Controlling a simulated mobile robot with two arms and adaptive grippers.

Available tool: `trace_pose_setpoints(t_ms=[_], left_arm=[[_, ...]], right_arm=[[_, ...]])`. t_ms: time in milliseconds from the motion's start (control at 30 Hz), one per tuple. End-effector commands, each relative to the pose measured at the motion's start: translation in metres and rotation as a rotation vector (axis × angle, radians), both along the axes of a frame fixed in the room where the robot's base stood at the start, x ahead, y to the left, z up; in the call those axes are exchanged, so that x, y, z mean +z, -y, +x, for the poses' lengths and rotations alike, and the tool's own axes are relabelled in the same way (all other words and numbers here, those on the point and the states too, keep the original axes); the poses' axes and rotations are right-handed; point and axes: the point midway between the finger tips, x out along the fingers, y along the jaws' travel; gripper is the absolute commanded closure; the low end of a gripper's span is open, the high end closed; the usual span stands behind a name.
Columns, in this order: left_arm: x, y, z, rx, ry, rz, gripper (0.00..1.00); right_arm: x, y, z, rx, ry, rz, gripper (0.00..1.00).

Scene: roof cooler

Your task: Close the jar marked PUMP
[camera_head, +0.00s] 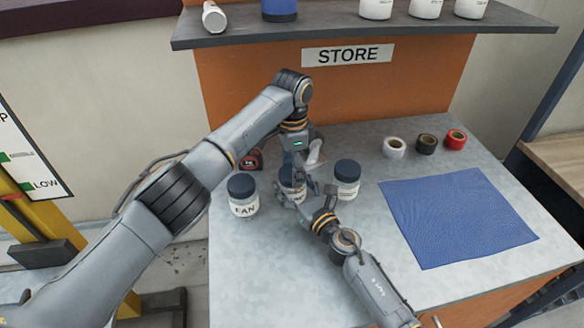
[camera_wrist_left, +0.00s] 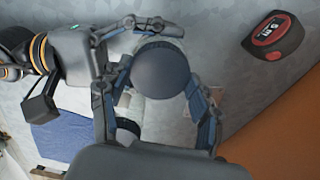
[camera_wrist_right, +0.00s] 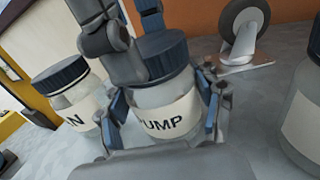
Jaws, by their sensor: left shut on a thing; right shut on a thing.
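The PUMP jar (camera_wrist_right: 165,112) is a clear jar with a cream label. It stands upright on the metal bench between two similar jars. Its dark lid (camera_wrist_right: 163,55) sits on its mouth; how tightly, I cannot tell. My left gripper (camera_head: 293,165) comes down from above and is shut on the lid, with a finger on each side of the lid in the left wrist view (camera_wrist_left: 160,72). My right gripper (camera_wrist_right: 165,97) is shut around the jar's body from the front. In the head view the grippers mostly hide the jar.
The FAN jar (camera_head: 243,197) stands close on the left, another dark-lidded jar (camera_head: 346,180) close on the right. A tape measure (camera_wrist_left: 277,38) and a caster wheel (camera_wrist_right: 244,20) lie behind. Tape rolls (camera_head: 426,143) and a blue mat (camera_head: 458,222) are to the right. The STORE shelf (camera_head: 350,30) overhangs.

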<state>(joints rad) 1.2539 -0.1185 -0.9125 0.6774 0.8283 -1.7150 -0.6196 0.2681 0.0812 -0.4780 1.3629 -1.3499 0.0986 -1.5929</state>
Motion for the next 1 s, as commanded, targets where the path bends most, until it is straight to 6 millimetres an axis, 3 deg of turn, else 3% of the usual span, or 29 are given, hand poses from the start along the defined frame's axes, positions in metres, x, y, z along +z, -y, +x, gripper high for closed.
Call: trace_pose_setpoints(t_ms=[33, 67, 167, 633, 1000], left_arm=[[-0.001, -0.002, 0.000, 0.004, 0.000, 0.003, 0.76], [-0.001, -0.002, 0.000, 0.004, 0.000, 0.003, 0.34], [-0.001, -0.002, 0.000, 0.004, 0.000, 0.003, 0.14], [0.009, 0.000, 0.001, 0.003, 0.002, 0.001, 0.11], [0.082, 0.000, 0.001, 0.004, 0.004, 0.001, 0.11]], right_arm=[[0.000, 0.000, 0.000, 0.000, 0.000, 0.001, 1.00], [0.000, 0.000, 0.000, 0.001, 0.000, 0.001, 1.00], [0.000, 0.000, 0.000, 0.001, 0.000, 0.001, 1.00], [0.000, 0.000, 0.000, 0.000, 0.000, 0.000, 1.00], [0.000, 0.000, 0.000, 0.000, 0.000, 0.000, 1.00]])
